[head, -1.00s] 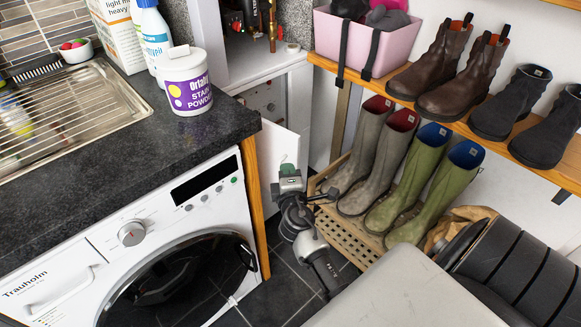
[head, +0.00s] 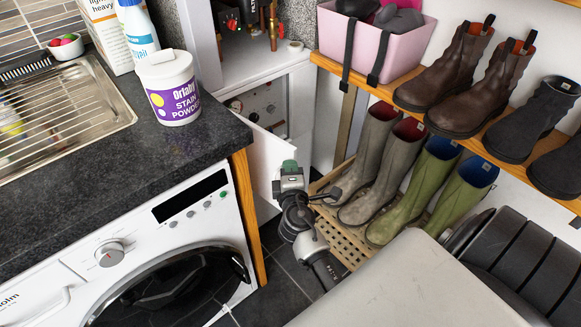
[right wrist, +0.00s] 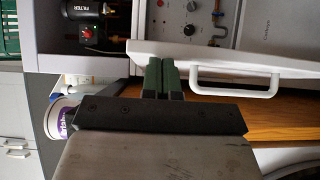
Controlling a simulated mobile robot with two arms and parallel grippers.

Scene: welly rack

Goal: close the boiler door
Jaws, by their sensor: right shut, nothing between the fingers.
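The white boiler door (head: 262,165) stands ajar below the pipe cupboard in the head view, with the boiler's control panel (head: 262,105) showing behind it. In the right wrist view the door (right wrist: 210,54) crosses the picture, with its white bar handle (right wrist: 240,91) to the right of the fingers. My right gripper (head: 290,166) is shut and empty, with green fingertips at the door's outer face. The fingertips (right wrist: 162,80) also show in the wrist view, overlapping the door; I cannot tell whether they touch it. My left gripper is out of view.
The worktop (head: 100,190) with its wooden end panel (head: 246,205) and the washing machine (head: 150,260) stand left of my arm. A slatted rack (head: 335,235) with wellies (head: 395,185) stands close on the right. A little dark tiled floor (head: 285,285) shows between.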

